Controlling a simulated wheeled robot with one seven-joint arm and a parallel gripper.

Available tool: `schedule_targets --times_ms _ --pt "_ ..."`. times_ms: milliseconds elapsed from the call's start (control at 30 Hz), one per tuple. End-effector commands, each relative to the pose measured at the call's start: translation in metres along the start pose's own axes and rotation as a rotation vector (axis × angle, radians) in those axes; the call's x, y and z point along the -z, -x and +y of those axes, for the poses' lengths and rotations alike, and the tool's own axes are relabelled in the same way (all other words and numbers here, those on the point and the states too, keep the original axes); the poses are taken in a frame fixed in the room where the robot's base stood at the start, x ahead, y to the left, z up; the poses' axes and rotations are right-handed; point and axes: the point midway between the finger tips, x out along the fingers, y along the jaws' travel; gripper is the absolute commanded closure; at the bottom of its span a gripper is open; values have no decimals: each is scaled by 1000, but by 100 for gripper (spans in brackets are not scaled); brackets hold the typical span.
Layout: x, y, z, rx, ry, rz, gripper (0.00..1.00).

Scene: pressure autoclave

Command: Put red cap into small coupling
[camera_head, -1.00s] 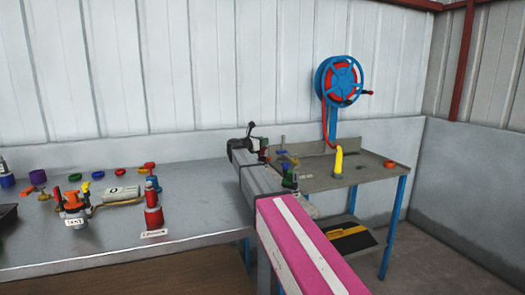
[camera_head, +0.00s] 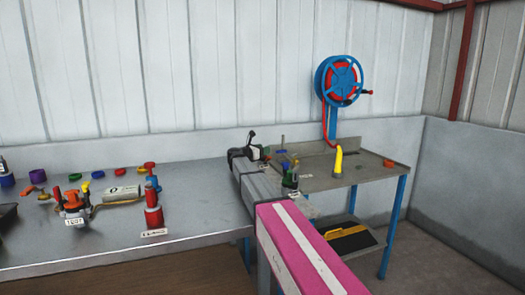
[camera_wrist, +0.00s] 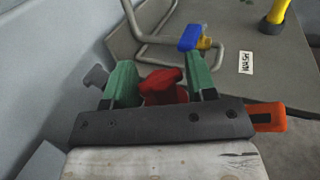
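The red cap (camera_wrist: 163,88) sits between the two green fingers of my gripper (camera_wrist: 161,82) in the wrist view. The fingers close on it from both sides, and its lower part is hidden behind the dark gripper body. In the head view my gripper (camera_head: 266,153) is small, over the left end of the side table. I cannot tell for sure which part is the small coupling. A pipe fitting with a blue handle (camera_wrist: 190,38) and a yellow part stands beyond the fingers, apart from the cap.
The side table (camera_head: 350,176) carries a yellow nozzle (camera_head: 338,162) and an orange ring (camera_head: 388,163). A blue hose reel (camera_head: 338,80) stands behind. The workbench (camera_head: 200,215) holds a red cylinder (camera_head: 153,210) and several coloured caps. An orange piece (camera_wrist: 268,117) shows right of my gripper.

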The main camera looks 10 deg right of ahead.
Motion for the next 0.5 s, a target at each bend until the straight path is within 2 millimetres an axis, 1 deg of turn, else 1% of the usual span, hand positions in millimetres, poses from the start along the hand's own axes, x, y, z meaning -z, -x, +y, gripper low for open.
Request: schedule_targets --times_ms 233,333,500 --pt "-1 0 0 0 0 0 49" --pt "-7 0 0 0 -1 0 49" --pt "-5 27 -1 -2 0 0 49"
